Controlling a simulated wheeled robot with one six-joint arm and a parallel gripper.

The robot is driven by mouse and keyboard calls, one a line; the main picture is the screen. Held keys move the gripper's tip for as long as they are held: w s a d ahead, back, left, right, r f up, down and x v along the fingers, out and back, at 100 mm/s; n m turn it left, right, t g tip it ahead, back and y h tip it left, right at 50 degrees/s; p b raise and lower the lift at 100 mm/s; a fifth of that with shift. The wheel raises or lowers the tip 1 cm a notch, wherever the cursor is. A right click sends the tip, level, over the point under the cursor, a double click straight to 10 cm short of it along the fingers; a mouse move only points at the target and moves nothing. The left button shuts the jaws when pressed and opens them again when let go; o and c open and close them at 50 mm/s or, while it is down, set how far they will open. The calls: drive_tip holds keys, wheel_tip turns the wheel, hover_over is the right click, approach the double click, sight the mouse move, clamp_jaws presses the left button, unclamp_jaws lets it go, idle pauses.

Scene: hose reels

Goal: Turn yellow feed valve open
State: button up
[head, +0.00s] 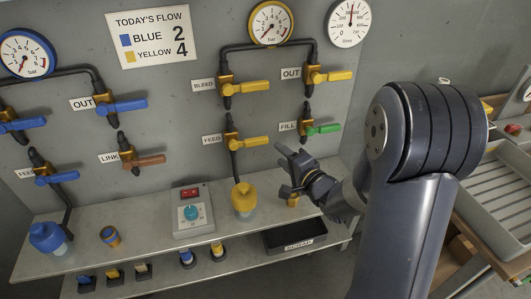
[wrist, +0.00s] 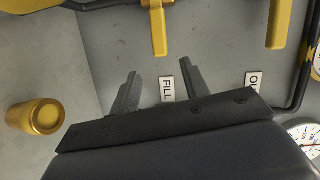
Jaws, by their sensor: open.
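The yellow feed valve handle (head: 249,142) is on the panel beside the FEED label (head: 212,139). It lies nearly level, pointing right, across its upright black pipe. In the wrist view the feed handle (wrist: 158,32) hangs from the top, just beyond the fingertips. My gripper (head: 284,170) is open and empty, below and right of the handle in the head view. In the wrist view my gripper (wrist: 160,68) has its two fingers apart, roughly in line with the handle's end. I see no contact with the handle.
The yellow bleed handle (head: 251,87) is above, and the green fill handle (head: 323,129) is to the right. A yellow-capped bottle (head: 244,197) stands on the shelf below. A small yellow cylinder (wrist: 35,116) is near my gripper. The black scrap tray (head: 295,237) is lower right.

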sight(258, 143)
drive_tip(key=w+a, duration=0.2)
drive_tip(key=w+a+y, duration=0.1)
drive_tip(key=w+a, duration=0.2)
drive_tip(key=w+a+f+y, duration=0.1)
drive_tip(key=w+a, duration=0.1)
drive_tip(key=w, duration=0.1)
drive_tip(key=shift+w+a+m, duration=0.1)
drive_tip(key=shift+a+m, duration=0.2)
drive_tip(key=shift+a, duration=0.1)
clamp_jaws()
idle(0.4)
